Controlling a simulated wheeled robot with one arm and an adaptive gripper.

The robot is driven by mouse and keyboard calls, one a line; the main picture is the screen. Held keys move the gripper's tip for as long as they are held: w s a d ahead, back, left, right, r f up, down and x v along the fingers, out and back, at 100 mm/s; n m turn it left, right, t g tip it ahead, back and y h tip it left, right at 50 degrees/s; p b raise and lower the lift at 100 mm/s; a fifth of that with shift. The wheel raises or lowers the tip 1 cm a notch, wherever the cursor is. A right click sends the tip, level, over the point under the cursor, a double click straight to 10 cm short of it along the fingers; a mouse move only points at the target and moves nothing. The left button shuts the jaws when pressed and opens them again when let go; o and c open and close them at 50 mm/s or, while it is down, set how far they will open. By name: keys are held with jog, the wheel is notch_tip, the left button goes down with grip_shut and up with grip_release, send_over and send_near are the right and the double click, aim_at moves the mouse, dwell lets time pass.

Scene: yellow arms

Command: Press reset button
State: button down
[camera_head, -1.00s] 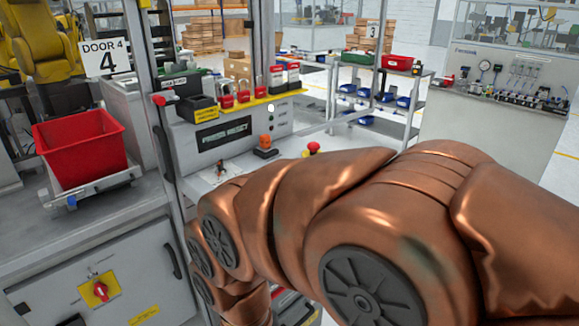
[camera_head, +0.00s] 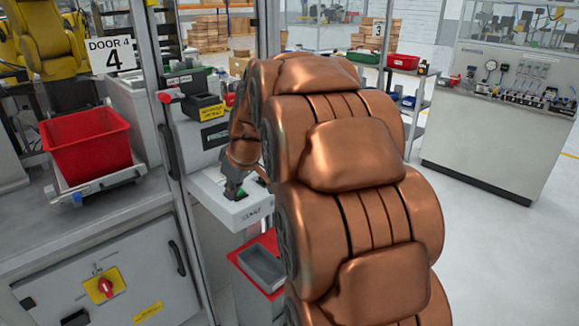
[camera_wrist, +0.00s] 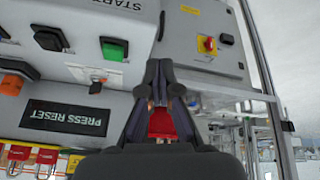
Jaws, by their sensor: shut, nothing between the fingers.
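A white control console (camera_head: 213,193) stands left of centre in the head view. My gripper (camera_head: 234,190) points down over it, shut and empty. In the wrist view, which is upside down, the gripper (camera_wrist: 159,65) has its fingertips together beside a green button (camera_wrist: 114,48). A black button (camera_wrist: 50,38) is farther left, and an orange dome (camera_wrist: 12,82) is at the left edge. A red button (camera_wrist: 160,125) shows between the fingers, partly hidden. A black PRESS RESET label (camera_wrist: 65,117) is on the panel. I cannot tell whether the fingertips touch anything.
A metal post (camera_head: 150,100) stands left of the console. A red bin (camera_head: 85,145) sits on the bench beyond it. A red tray with a grey box (camera_head: 262,268) is below the console. A red switch on a yellow plate (camera_wrist: 207,43) faces the wrist camera.

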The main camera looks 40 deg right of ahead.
jog(key=w+d+r+n+t+h, duration=0.1)
jog(key=w+d+r, duration=0.2)
jog(key=d, duration=1)
jog(key=w+d+r+t+h, duration=0.2)
jog(key=w+d, duration=0.1)
jog(key=d, duration=1)
jog(key=shift+w+r+n+t+h, duration=0.3)
jog(key=shift+w+r+n, duration=0.1)
jog(key=shift+f, duration=0.1)
notch_tip(320, 180, down, 7)
jog(key=b, duration=0.2)
jog(key=shift+b, duration=0.35)
jog(key=shift+f+b, duration=0.85)
jog(key=shift+b, duration=0.1)
jog(key=shift+f+b, duration=0.85)
jog(key=shift+b, duration=0.5)
jog(key=shift+r, duration=0.9)
